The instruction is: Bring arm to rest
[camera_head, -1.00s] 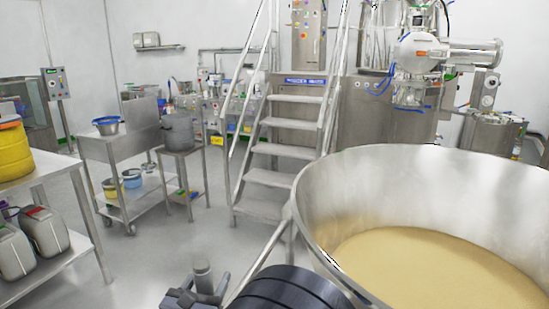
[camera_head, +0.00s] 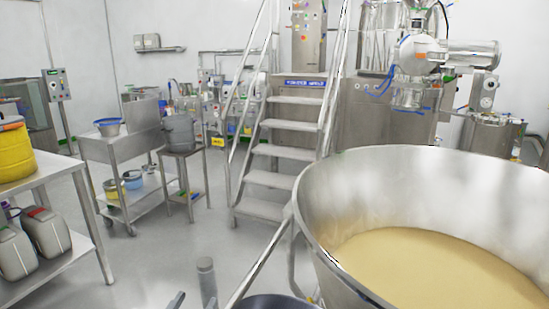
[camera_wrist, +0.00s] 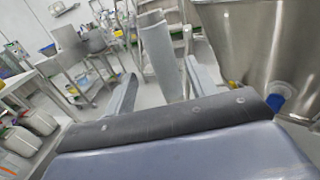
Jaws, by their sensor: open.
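My gripper (camera_wrist: 160,70) shows in the wrist view with its two grey fingers spread apart. A grey upright cylinder (camera_wrist: 158,50) appears between the fingers in that view; I cannot tell whether it touches them. The jaws are open. In the head view the same grey cylinder (camera_head: 207,282) stands at the bottom edge. One finger tip shows low beside it, and part of my dark arm shows at the bottom; the rest is out of frame.
A large steel bowl (camera_head: 325,222) of pale powder fills the right. Steel steps (camera_head: 280,180) stand behind. A steel cart (camera_head: 98,158) and a table (camera_head: 45,172) with a yellow drum (camera_head: 14,155) are left. The floor (camera_head: 165,255) between is clear.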

